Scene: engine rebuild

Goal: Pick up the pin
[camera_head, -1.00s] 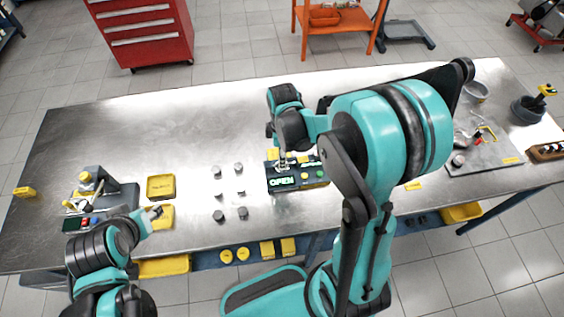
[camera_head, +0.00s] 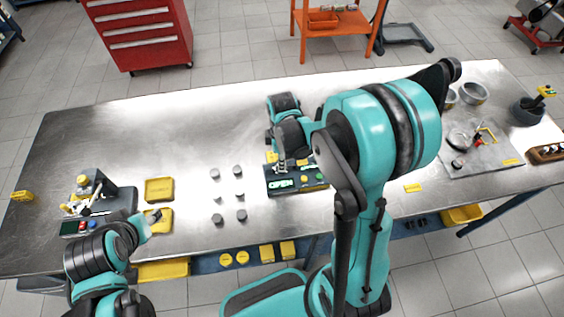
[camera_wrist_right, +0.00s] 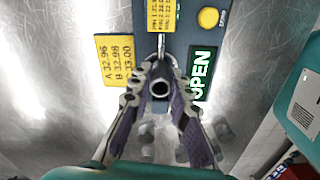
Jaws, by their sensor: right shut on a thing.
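The pin (camera_wrist_right: 160,88) shows in the right wrist view as a small hollow grey cylinder, seen end-on. My right gripper (camera_wrist_right: 159,80) is shut on it, with one finger on each side. The pin is over the edge of a dark device (camera_wrist_right: 181,38) with a green OPEN sign. In the head view, my right gripper (camera_head: 281,161) is at the left part of this device (camera_head: 310,184); the pin is too small to make out there. My left gripper (camera_head: 152,216) is beside a yellow tray (camera_head: 165,224); its fingers are too small to read.
Several grey cylindrical parts (camera_head: 217,219) stand left of the device. Another yellow tray (camera_head: 159,189) and a dark fixture (camera_head: 121,200) are at the left. A grey plate (camera_head: 497,158) with parts lies at the right. The table's back middle (camera_head: 210,120) is clear.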

